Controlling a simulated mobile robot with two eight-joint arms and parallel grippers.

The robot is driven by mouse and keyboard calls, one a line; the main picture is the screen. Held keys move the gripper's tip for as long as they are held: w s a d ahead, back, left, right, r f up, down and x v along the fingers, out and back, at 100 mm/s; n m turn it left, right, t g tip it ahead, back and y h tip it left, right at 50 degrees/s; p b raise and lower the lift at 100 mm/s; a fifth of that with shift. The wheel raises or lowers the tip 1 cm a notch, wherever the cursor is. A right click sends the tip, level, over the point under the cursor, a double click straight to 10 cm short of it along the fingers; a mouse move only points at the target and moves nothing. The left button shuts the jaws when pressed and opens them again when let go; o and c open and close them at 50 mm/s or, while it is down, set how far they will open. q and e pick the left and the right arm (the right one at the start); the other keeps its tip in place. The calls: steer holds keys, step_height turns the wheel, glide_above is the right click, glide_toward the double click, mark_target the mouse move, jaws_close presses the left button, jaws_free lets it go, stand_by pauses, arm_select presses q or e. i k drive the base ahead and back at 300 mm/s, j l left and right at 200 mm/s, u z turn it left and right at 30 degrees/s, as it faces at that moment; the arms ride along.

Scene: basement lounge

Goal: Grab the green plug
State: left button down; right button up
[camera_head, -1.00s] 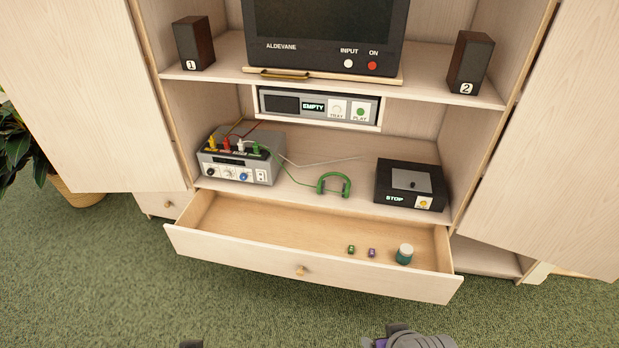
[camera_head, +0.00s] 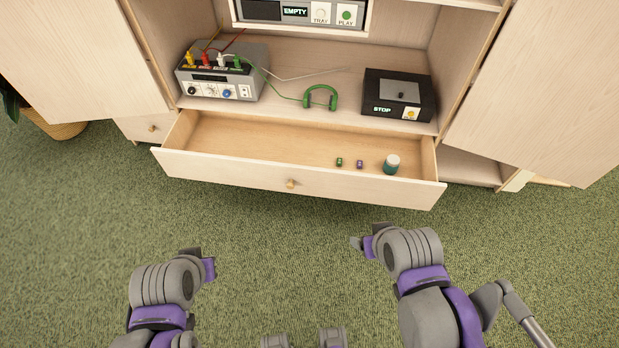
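The green plug (camera_head: 239,63) sits in the right end of a row of coloured plugs on top of the grey amplifier box (camera_head: 218,79), on the cabinet shelf. A green cable runs from it to the green headphones (camera_head: 320,97) lying on the shelf. My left gripper (camera_head: 193,253) and my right gripper (camera_head: 357,243) are low over the carpet in front of the drawer, well apart from the plug. Their fingers are mostly hidden by my wrists, so their opening cannot be made out. Nothing shows held in either.
An open drawer (camera_head: 225,167) juts out below the shelf, holding a small green item (camera_head: 339,162), a small purple item (camera_head: 360,164) and a teal jar (camera_head: 391,165). A black STOP box (camera_head: 398,94) stands right. Yellow, red and white plugs crowd beside the green one. Carpet in front is clear.

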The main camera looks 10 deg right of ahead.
mark_target(237, 61)
steer(key=i+j, duration=0.4)
steer(key=i+j+u, duration=0.15)
steer(key=i+j, duration=0.25)
steer(key=i, duration=0.15)
steer(key=i+j, duration=0.35)
steer(key=i, duration=0.15)
steer(key=i+j+u, duration=0.15)
steer(key=i+j, duration=0.2)
steer(key=i, duration=0.15)
